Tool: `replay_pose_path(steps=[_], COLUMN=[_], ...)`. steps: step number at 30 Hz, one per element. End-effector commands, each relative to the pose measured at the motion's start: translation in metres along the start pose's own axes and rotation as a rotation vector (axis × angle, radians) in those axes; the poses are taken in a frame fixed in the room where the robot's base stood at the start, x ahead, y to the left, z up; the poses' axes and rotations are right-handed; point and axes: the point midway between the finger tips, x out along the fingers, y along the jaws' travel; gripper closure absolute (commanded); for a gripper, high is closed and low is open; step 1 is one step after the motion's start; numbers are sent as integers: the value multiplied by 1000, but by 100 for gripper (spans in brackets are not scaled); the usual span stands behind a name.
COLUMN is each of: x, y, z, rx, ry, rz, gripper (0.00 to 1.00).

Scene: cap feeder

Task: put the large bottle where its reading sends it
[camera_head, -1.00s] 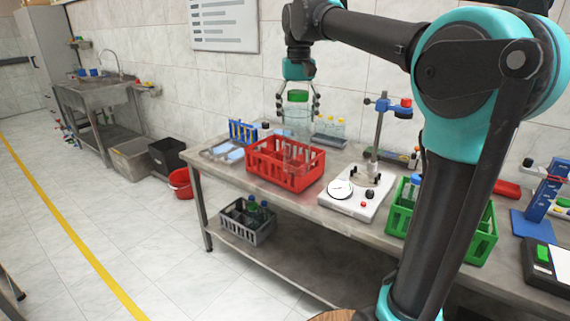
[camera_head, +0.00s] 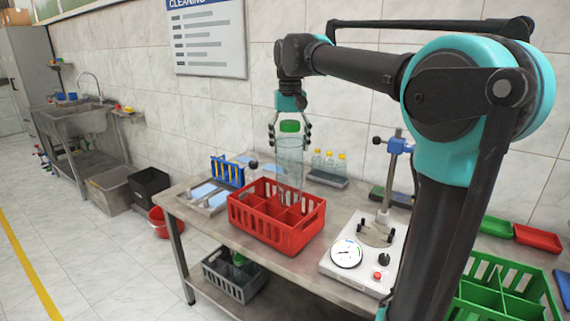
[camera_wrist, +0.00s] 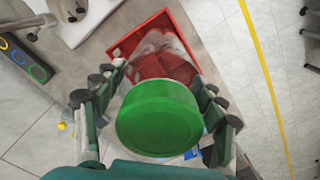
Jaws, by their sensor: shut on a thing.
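The large bottle (camera_head: 289,157) is clear with a green cap, and it hangs upright from my gripper (camera_head: 290,130). My gripper is shut on it at the cap end. In the wrist view the green cap (camera_wrist: 159,117) fills the middle, between the fingers. The red crate (camera_head: 262,234) with compartments stands on the table under the bottle. The bottle's lower end overlaps the crate's back part in the head view; I cannot tell whether it is inside a compartment. The tester with a round dial (camera_head: 346,253) stands right of the red crate. The dial's reading is too small to tell.
A green crate (camera_head: 500,296) stands at the right, partly behind my arm. A blue rack (camera_head: 227,170) is left of the red crate. A grey crate (camera_head: 236,274) is on the lower shelf.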

Motion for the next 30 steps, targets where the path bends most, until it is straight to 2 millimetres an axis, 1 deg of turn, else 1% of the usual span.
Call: replay_pose_path(steps=[1, 3, 15, 18, 21, 26, 30], x=[11, 25, 106, 120, 129, 136, 146], y=[0, 0, 0, 0, 0, 0, 0], z=[0, 0, 0, 0, 0, 0, 0], rx=[0, 0, 0, 0, 0, 0, 0], ry=[0, 0, 0, 0, 0, 0, 0], rz=[0, 0, 0, 0, 0, 0, 0], gripper=[89, 89, 89, 89, 89, 89, 89])
